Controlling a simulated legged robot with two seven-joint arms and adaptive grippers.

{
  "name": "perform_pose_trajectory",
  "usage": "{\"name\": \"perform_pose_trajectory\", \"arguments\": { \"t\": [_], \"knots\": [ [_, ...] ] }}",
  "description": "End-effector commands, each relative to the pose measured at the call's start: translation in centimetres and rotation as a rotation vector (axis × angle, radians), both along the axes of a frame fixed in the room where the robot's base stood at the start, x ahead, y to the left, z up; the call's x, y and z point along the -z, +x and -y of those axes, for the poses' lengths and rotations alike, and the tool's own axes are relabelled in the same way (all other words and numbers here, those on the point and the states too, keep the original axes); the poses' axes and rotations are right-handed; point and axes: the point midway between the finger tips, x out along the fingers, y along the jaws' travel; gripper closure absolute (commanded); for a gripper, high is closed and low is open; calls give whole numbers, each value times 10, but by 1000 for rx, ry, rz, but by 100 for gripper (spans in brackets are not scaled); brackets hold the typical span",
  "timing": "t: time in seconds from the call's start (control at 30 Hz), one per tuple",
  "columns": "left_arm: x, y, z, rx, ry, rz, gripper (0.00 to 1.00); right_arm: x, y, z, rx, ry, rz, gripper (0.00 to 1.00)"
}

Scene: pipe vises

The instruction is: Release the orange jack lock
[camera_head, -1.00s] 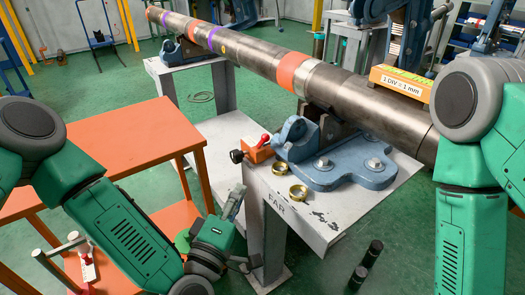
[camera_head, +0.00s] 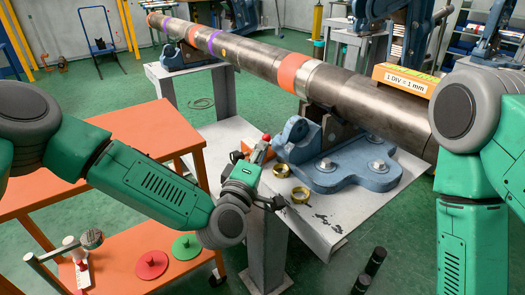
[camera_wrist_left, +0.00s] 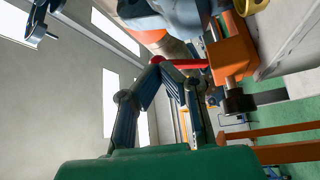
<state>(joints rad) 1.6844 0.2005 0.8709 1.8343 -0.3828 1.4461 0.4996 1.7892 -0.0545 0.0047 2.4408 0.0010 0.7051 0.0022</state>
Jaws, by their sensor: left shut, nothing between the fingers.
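The orange jack lock (camera_head: 269,154) sits at the left corner of the grey stand, beside the blue vise (camera_head: 340,165), partly hidden behind my left gripper. In the left wrist view the orange block (camera_wrist_left: 232,56) shows at the upper right with its red lever (camera_wrist_left: 188,63) reaching left and a black knob (camera_wrist_left: 239,101) below. My left gripper (camera_head: 259,152) is shut and empty. In the wrist view its fingertips (camera_wrist_left: 166,66) meet right at the red lever; I cannot tell whether they touch it. My right gripper is out of view.
A long steel pipe (camera_head: 345,97) with coloured bands lies across the vises. Two black cylinders (camera_head: 375,262) stand on the floor.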

Motion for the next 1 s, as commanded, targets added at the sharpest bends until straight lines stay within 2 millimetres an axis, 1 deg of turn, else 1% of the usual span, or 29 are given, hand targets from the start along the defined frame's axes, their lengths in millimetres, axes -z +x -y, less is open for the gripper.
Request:
{"name": "perform_pose_trajectory", "arguments": {
  "t": [0.13,0.47,1.0],
  "knots": [
    [-2,5,2,0,-1,1,100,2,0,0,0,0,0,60],
    [-2,6,2,0,-1,0,100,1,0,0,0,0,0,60],
    [-7,8,0,0,-52,-69,100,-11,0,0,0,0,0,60]
  ]
}}
